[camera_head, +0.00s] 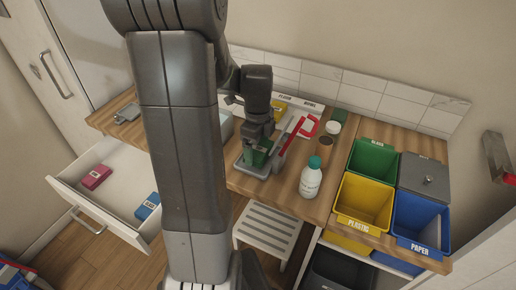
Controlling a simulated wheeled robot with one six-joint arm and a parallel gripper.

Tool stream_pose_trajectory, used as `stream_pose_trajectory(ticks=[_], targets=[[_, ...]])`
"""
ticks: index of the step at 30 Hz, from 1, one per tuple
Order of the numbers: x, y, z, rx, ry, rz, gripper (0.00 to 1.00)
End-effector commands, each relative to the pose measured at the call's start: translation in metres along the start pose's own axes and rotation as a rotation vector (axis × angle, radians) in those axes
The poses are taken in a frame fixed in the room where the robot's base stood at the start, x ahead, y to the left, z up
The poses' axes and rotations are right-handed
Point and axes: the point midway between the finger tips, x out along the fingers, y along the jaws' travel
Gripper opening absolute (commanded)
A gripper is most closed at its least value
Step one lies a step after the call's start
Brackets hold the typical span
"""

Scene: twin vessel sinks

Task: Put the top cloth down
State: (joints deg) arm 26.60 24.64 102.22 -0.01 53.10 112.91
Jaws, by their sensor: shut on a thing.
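My gripper (257,148) points down over a grey tray (240,164) on the wooden counter. A yellow item (280,108) is partly visible behind the gripper, near the wall labels.
A white bottle with a teal cap (311,180) stands right of the tray. A red-handled tool (291,136) lies close beside the gripper. Green, yellow, blue and grey bins (374,160) fill the right side. An open drawer (118,190) holds pink and blue items. A slatted stool (268,230) stands below.

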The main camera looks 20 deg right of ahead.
Motion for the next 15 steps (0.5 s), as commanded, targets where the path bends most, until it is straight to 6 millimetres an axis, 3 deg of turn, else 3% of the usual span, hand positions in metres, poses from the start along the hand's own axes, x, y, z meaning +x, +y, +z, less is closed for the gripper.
stream_pose_trajectory(ticks=[3,15], targets=[[0.012,0.000,0.000,0.000,0.001,0.001,0.68],[0.018,0.000,0.000,0.000,0.000,0.000,0.68]])
